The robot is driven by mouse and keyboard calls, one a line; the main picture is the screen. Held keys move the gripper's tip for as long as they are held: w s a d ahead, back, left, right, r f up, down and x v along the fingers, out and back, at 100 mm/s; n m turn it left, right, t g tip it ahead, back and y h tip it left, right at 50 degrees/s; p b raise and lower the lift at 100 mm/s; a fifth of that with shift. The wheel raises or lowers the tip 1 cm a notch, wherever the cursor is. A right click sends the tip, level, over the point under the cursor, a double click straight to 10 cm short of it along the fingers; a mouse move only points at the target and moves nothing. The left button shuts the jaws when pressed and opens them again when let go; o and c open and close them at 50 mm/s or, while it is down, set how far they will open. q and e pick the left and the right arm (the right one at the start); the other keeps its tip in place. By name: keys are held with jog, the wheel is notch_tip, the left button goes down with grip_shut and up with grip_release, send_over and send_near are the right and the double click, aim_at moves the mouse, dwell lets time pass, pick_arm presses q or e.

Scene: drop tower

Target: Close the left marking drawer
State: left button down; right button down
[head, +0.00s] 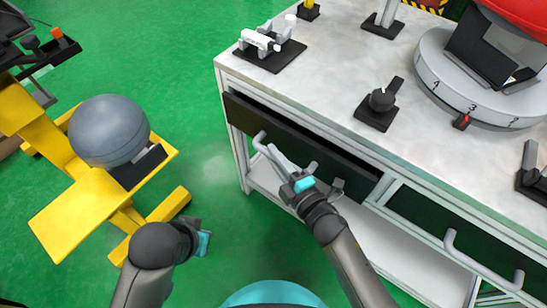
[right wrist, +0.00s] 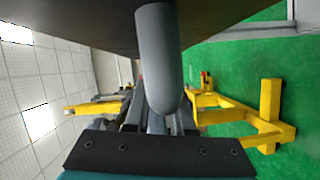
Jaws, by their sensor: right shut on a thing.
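The left marking drawer (head: 240,113) has a dark front and sits under the left part of the bench top. It stands slightly out, with a dark gap along its upper edge. Its grey bar handle (head: 260,139) shows in the head view, partly hidden by my right gripper (head: 277,155). That gripper is shut on the handle near its left end. In the right wrist view the handle (right wrist: 157,60) is a thick grey bar between the fingers. My left gripper (head: 203,240) hangs over the floor at the lower left, apart from the bench; its fingers are not clear.
A second drawer handle (head: 480,262) is at the right. A yellow stand (head: 85,215) with a grey ball is at the left. Green floor lies between.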

aim_at(281, 143)
jog(key=shift+w+d, duration=0.85)
jog(key=shift+w, duration=0.3)
jog(key=shift+w+d, duration=0.3)
jog(key=shift+w, duration=0.05)
jog(key=c, duration=0.8)
grip_release()
jog(key=shift+o, duration=0.2)
